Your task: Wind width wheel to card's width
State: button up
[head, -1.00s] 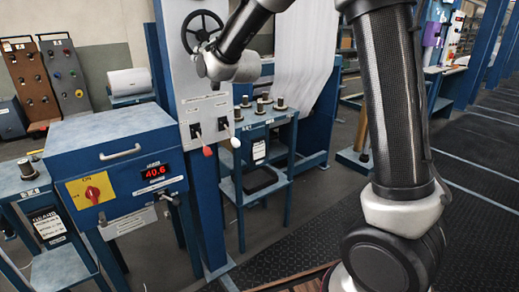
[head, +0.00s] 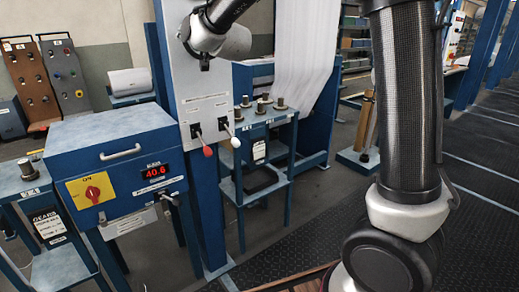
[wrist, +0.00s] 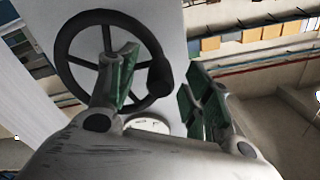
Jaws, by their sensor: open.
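The width wheel, a black spoked handwheel (wrist: 68,48) with a dark handle knob (wrist: 160,78) on its right side, stands on a pale panel in the wrist view. My gripper (wrist: 157,88) is open, with one green-padded finger over the wheel's spokes and the other to the right of the rim. The knob appears between the fingers; I cannot tell whether either touches it. In the head view my arm covers the wheel. A red display (head: 154,172) on the blue cabinet reads 40.6. I cannot make out a width card.
A white round dial (wrist: 147,124) sits below the wheel, partly hidden by my gripper. White fabric (head: 305,50) hangs behind. Open dark floor (head: 480,190) lies right.

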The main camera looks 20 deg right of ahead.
jog(key=v, duration=0.8)
dwell(3.1)
